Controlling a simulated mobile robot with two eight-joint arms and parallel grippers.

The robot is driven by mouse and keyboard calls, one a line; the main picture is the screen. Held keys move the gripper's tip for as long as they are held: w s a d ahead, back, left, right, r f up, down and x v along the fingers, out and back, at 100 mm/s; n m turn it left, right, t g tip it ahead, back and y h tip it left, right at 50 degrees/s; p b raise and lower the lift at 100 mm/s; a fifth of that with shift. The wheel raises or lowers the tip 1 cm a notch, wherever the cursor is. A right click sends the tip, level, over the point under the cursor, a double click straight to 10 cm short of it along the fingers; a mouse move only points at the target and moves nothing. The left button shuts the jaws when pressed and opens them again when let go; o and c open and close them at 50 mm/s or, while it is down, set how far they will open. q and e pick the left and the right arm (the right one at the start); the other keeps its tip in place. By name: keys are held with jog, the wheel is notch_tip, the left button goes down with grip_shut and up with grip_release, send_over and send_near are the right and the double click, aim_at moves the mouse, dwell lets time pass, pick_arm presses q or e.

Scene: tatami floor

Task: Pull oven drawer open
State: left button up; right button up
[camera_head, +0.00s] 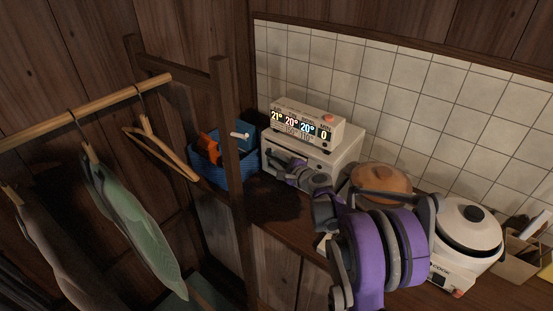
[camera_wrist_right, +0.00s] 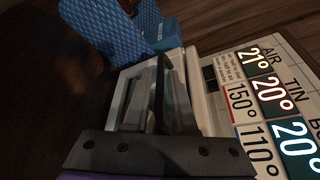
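The oven is a pale box (camera_head: 345,158) on the counter against the tiled wall, with a display unit (camera_head: 307,122) on top. My right gripper (camera_head: 280,164) is at the oven's front, at about drawer height. In the right wrist view its fingers (camera_wrist_right: 157,98) are close together against the pale front, beside the display panel (camera_wrist_right: 268,105). The fingers hide the drawer's handle, and I cannot tell whether they hold it. No open gap of the drawer shows. My left gripper is not in view.
A blue basket (camera_head: 222,174) with orange things stands left of the oven; it also shows in the wrist view (camera_wrist_right: 105,28). A brown lidded pot (camera_head: 381,180) and a white rice cooker (camera_head: 468,232) stand to the right. A wooden clothes rack (camera_head: 231,190) stands in front at left.

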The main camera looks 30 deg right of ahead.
jog(key=shift+w+f, duration=0.1)
jog(key=shift+w, duration=0.3)
grip_shut()
dwell(1.2)
